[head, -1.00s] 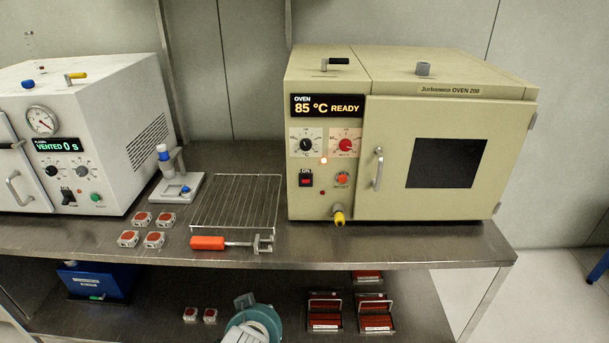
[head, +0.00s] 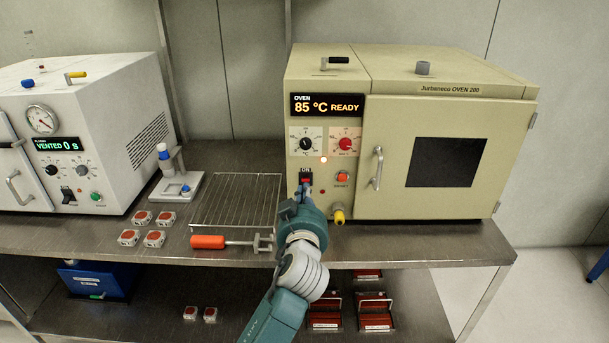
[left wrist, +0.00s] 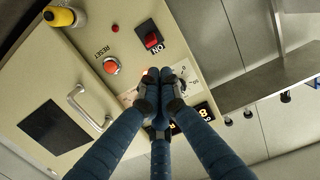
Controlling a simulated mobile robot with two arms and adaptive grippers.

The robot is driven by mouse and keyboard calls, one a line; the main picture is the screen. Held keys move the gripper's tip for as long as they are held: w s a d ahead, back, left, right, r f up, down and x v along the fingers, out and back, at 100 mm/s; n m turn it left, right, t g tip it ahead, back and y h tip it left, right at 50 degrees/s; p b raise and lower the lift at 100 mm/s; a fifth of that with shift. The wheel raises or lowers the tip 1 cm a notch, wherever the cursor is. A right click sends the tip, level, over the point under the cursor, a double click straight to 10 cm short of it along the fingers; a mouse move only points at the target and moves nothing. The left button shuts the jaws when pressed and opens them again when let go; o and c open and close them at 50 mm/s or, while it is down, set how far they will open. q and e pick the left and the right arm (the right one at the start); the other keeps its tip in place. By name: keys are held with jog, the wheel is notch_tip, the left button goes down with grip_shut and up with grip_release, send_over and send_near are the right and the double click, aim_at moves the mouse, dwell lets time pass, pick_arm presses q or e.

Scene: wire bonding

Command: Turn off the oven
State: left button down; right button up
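The beige oven (head: 445,120) stands on the right of the bench, its display (head: 327,105) reading 85 °C READY and a small lamp lit below. Its door is shut. The red and black ON switch (head: 305,177) is at the lower left of the panel, partly covered by my left gripper (head: 305,190). In the left wrist view the switch (left wrist: 151,37) shows whole. The left gripper's fingertips (left wrist: 164,75) are together and empty, close to the panel and seen beside the switch; contact cannot be told. My right gripper is in neither view.
A red RESET button (head: 342,177), the door handle (head: 377,168) and a yellow-tipped fitting (head: 339,217) are near the switch. A wire rack (head: 235,200) and an orange-handled tool (head: 208,242) lie left of my arm. A white plasma machine (head: 100,110) stands far left.

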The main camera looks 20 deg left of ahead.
aim_at(304, 168)
pick_arm(q)
jog(key=p+x, duration=0.1)
jog(key=x, duration=0.8)
jog(key=shift+w+a+p, duration=0.15)
jog(key=shift+w+p, duration=0.15)
jog(key=shift+f, duration=0.1)
